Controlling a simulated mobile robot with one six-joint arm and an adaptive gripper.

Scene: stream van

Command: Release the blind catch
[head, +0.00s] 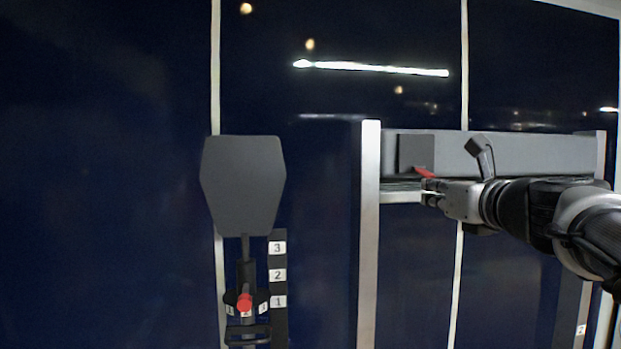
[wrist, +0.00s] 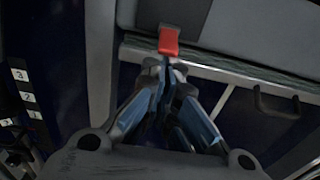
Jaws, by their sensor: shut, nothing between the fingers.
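The blind catch shows as a red tab (head: 424,172) at the lower edge of a dark grey block (head: 414,150), on the left end of the grey blind housing (head: 545,155). In the wrist view the red tab (wrist: 168,41) lies just ahead of the fingertips. My gripper (head: 428,188) is shut with nothing between its fingers. In the wrist view its tips (wrist: 164,66) are right by the lower end of the tab. I cannot tell whether they touch it. Below the housing runs the dark edge of the blind (wrist: 240,66) with a pale bar under it.
A grey paddle-shaped panel (head: 243,185) stands to the left, above a red-knobbed control (head: 244,302) beside a numbered strip (head: 279,262). A pale upright post (head: 370,250) stands left of the catch. A black handle (wrist: 276,106) hangs at the right in the wrist view.

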